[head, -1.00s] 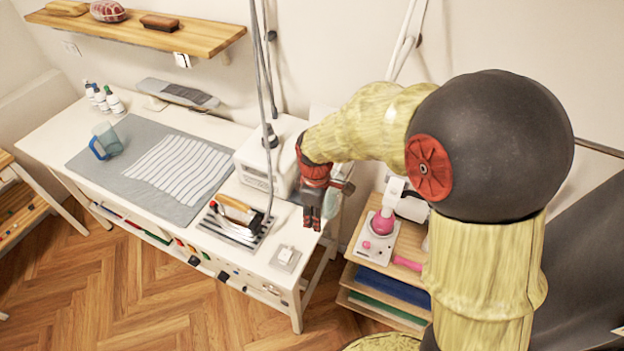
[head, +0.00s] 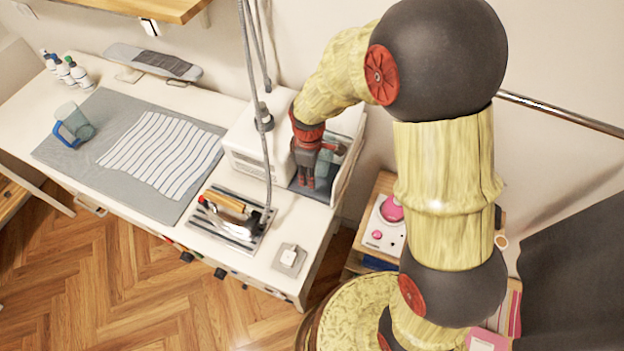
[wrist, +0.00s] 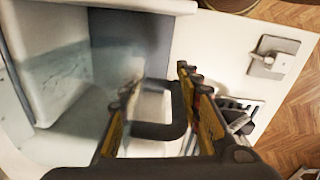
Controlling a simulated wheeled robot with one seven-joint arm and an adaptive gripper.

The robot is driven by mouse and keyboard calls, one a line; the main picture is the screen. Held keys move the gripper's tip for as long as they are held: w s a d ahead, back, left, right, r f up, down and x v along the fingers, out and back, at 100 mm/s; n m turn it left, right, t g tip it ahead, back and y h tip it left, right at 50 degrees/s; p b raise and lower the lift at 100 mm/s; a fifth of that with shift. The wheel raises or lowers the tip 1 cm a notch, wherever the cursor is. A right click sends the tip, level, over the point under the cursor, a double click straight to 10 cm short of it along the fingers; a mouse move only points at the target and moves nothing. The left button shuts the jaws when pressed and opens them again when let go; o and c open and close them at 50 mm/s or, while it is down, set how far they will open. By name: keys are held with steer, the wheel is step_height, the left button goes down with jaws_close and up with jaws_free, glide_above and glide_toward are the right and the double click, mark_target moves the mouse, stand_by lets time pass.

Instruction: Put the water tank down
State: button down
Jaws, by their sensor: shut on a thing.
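The water tank (head: 324,166) is a clear, slightly greenish container, partly hidden by my gripper (head: 309,182) in the head view. My gripper is shut on its dark handle (wrist: 160,131), seen in the wrist view, where the clear tank wall (wrist: 70,72) shows to the left. The tank is at the open, grey-floored bay on the right side of the white steam station (head: 255,160), at the table's right end. I cannot tell whether its bottom touches the bay floor.
An iron (head: 228,207) rests on a striped pad in front of the station, beside a small switch box (head: 289,259). A grey hose (head: 252,90) hangs close left of my gripper. A wooden cart (head: 372,209) stands right.

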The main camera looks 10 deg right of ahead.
steer(key=shift+f+b, duration=0.45)
steer(key=shift+f, duration=3.05)
steer(key=shift+f, duration=0.1)
steer(key=c, duration=1.3)
jaws_free()
steer(key=shift+o, duration=0.2)
steer(key=r+p, duration=0.1)
steer(key=r, duration=1.1)
steer(key=shift+s+r+p, duration=0.2)
steer(key=shift+r+p, duration=0.05)
steer(key=shift+p, duration=0.15)
step_height(320, 180, up, 7)
steer(key=m+t, duration=0.1)
steer(key=m, duration=0.1)
glide_above(310, 192)
steer(key=s+d, duration=0.2)
steer(key=s+d+r+m+t, duration=0.2)
steer(key=s+d+r+m, duration=0.2)
steer(key=s+r, duration=0.3)
steer(key=s+d+r+m+t, duration=0.2)
steer(key=s+d+r+m, duration=0.2)
steer(key=s+r+m, duration=0.3)
steer(key=s+r, duration=0.2)
steer(key=s, duration=0.1)
steer(key=shift+s, duration=0.15)
